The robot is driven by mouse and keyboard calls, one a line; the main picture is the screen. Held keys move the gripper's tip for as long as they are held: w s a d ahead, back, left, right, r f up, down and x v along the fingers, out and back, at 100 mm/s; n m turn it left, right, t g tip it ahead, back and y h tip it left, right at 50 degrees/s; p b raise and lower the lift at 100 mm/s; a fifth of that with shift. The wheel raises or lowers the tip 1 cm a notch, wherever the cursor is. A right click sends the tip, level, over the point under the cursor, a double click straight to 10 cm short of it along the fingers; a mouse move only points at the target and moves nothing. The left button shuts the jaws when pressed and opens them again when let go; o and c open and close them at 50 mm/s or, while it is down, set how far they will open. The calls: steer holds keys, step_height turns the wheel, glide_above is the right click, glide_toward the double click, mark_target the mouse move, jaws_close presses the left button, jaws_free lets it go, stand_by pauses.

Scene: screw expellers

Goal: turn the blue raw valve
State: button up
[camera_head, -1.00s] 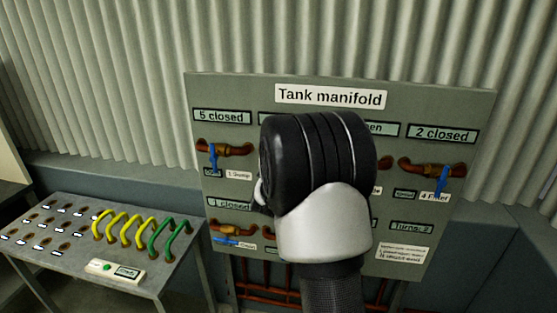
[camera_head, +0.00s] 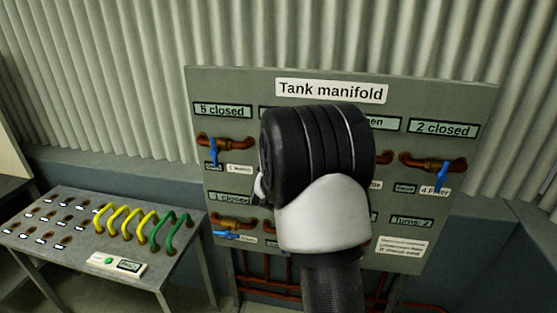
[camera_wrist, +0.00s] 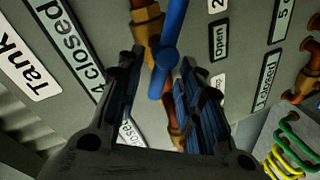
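The grey Tank manifold board (camera_head: 450,105) carries several brown valves with blue handles. In the wrist view, one blue handle (camera_wrist: 173,35) on a brown pipe fitting (camera_wrist: 147,28) lies between and just ahead of my fingertips. A panel reading "4 closed" (camera_wrist: 68,40) is beside it. I cannot read a "raw" label. My gripper (camera_wrist: 158,72) is open, with its dark fingers on either side of the handle's lower end; contact is unclear. In the head view my wrist hides the gripper and the board's middle.
Blue handles also show at the board's upper left (camera_head: 214,152), right (camera_head: 441,177) and lower left (camera_head: 228,235). A grey table (camera_head: 75,262) with yellow hoses (camera_head: 125,222) and green hoses (camera_head: 172,229) stands left. A corrugated wall (camera_head: 120,80) is behind.

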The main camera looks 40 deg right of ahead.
steer(key=v, duration=1.2)
steer(key=shift+s+a, duration=0.1)
steer(key=s+a+p, duration=0.1)
steer(key=s+a, duration=0.4)
steer(key=a, duration=0.1)
stand_by(0.3)
stand_by(0.4)
